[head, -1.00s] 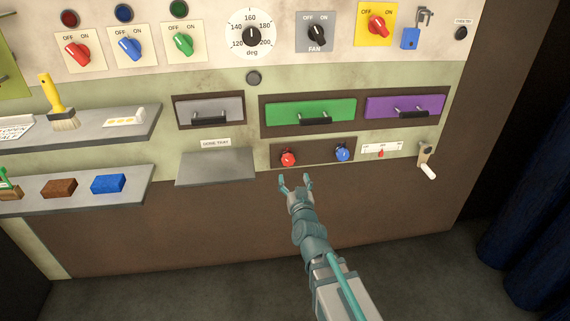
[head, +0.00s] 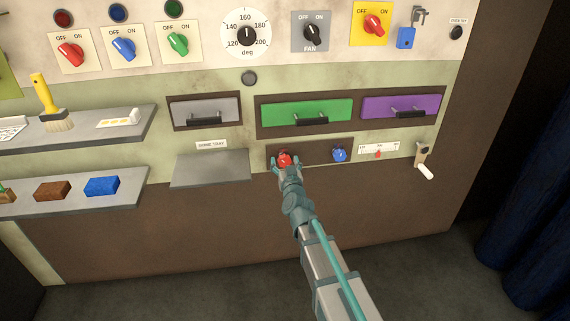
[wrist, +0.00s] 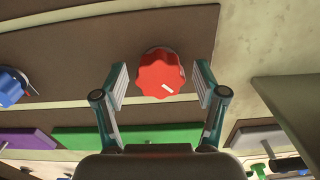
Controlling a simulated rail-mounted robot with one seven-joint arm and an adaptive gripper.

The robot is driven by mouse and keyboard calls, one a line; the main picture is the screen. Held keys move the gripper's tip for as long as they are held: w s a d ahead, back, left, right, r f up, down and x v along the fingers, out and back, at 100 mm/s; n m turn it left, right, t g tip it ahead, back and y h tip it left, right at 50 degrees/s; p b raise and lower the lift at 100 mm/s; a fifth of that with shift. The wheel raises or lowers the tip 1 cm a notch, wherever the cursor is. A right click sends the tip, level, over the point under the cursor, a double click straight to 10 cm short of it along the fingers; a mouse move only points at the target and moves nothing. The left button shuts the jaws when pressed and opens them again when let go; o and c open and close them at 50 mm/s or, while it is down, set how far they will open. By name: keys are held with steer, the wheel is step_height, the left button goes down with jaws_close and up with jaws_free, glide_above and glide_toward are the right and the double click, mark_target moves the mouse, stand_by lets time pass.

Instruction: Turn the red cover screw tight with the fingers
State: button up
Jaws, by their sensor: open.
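The red cover screw (head: 285,160) is a lobed red knob with a white mark, on a brown strip low on the panel. In the wrist view the red screw (wrist: 161,75) sits between the two fingers, with a gap visible on each side. My gripper (head: 285,163) is open at the screw in the head view, and its fingers partly cover it. In the wrist view my gripper (wrist: 160,90) shows its pads to the left and right of the knob, not closed on it.
A blue knob (head: 339,154) is on the same strip to the right. A grey tray shelf (head: 210,170) juts out at the left. Green (head: 306,112) and purple (head: 401,106) drawers are above. A white-handled crank (head: 424,165) is at the far right.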

steer(key=c, duration=1.1)
steer(key=shift+c, duration=0.2)
steer(key=shift+m, duration=0.3)
steer(key=m, duration=0.4)
steer(key=shift+m+b, duration=0.5)
steer(key=shift+m, duration=1.4)
steer(key=o, duration=1.1)
